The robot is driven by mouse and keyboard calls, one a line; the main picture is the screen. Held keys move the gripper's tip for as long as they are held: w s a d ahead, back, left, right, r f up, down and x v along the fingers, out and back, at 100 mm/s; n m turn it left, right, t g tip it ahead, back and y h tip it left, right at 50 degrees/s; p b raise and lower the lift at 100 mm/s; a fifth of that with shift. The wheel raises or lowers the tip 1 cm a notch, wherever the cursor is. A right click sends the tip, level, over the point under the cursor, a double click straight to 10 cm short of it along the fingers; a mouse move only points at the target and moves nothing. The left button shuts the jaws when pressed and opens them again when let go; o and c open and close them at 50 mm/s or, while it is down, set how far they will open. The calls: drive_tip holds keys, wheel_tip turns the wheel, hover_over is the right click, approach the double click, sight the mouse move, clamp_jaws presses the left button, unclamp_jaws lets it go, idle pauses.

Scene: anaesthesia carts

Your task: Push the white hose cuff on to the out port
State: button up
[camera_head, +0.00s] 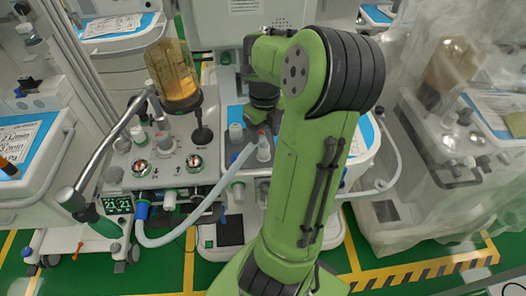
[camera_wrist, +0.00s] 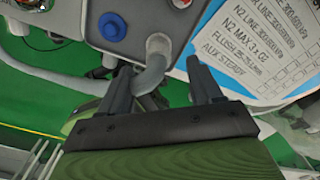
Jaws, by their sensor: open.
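A pale hose (camera_head: 205,207) runs from a blue cuff (camera_head: 142,209) on the left cart's front, sags, and rises to a whitish upright end piece (camera_head: 264,150), which looks like the white cuff, by the middle cart's blue top. My gripper (camera_head: 266,116) is above that end, partly hidden by my arm. In the wrist view my gripper (camera_wrist: 160,70) is open, with a grey bent tube (camera_wrist: 155,68) showing between and beyond its fingers. I cannot tell whether they touch it. A white stub (camera_head: 170,200) sticks out right of the blue cuff; I cannot tell which fitting is the out port.
An amber canister (camera_head: 172,72) and a metal rail (camera_head: 105,150) stand at left. A plastic-covered cart (camera_head: 425,185) stands at right.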

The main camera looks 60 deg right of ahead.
sight(264, 145)
wheel_tip(264, 145, down, 6)
drive_tip(key=shift+a+r+b, duration=0.1)
drive_tip(key=shift+r+b, duration=0.15)
drive_tip(key=shift+b, duration=0.8)
drive_tip(key=shift+r, duration=0.1)
drive_tip(key=shift+c, duration=0.4)
drive_tip(key=c, duration=1)
drive_tip(key=shift+r, duration=0.1)
